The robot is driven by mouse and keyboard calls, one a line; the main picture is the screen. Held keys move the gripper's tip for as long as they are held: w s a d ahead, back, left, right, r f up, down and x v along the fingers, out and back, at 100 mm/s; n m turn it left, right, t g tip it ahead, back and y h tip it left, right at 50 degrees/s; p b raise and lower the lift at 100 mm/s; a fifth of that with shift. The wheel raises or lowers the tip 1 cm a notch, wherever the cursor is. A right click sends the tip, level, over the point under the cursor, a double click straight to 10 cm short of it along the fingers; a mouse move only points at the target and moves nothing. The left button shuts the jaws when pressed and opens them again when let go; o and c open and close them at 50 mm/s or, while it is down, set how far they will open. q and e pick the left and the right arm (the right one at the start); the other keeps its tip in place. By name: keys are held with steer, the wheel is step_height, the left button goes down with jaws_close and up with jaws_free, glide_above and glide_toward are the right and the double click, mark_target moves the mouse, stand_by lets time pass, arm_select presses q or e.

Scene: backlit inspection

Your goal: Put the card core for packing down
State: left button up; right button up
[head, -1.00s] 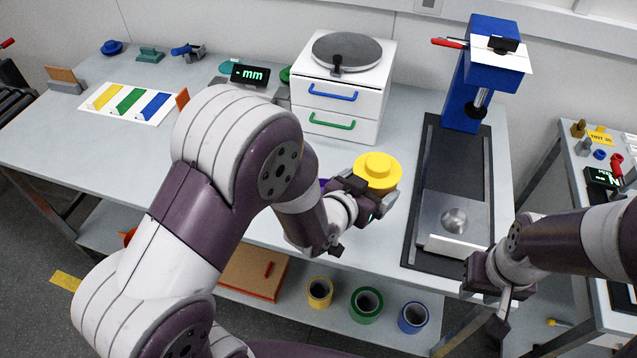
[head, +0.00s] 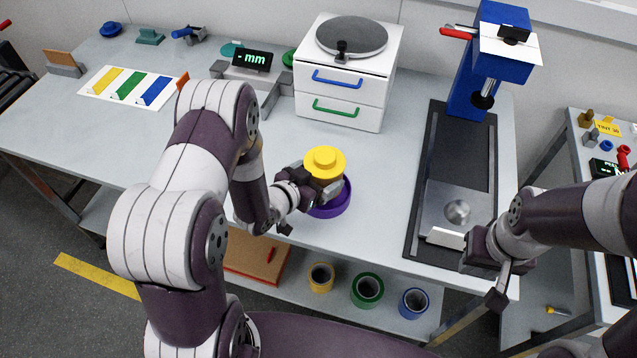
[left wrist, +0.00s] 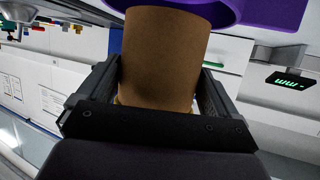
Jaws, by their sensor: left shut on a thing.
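The card core is a brown tube (head: 322,181) with a yellow stepped cap (head: 325,161) on its upper end. My left gripper (head: 316,186) is shut around its side; the left wrist view shows the brown tube (left wrist: 165,60) between both fingers. A purple round dish (head: 338,205) is on the bench under the core. In the left wrist view the purple dish (left wrist: 270,12) is at the core's far end; I cannot tell whether they touch. The core looks upright. My right gripper (head: 497,291) is by the bench's front right edge; its fingers are unclear.
A white drawer unit (head: 345,85) with a round grey top stands behind. A blue press (head: 490,65) with a dark base is to the right. A display reading "mm" (head: 251,59) and a colour-striped board (head: 127,88) are at left. Bare bench surrounds the dish.

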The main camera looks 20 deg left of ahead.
arm_select(q)
step_height(320, 180, down, 3)
steer(key=shift+s+d+f, duration=0.1)
steer(key=shift+f, duration=0.25)
steer(key=shift+f, duration=0.1)
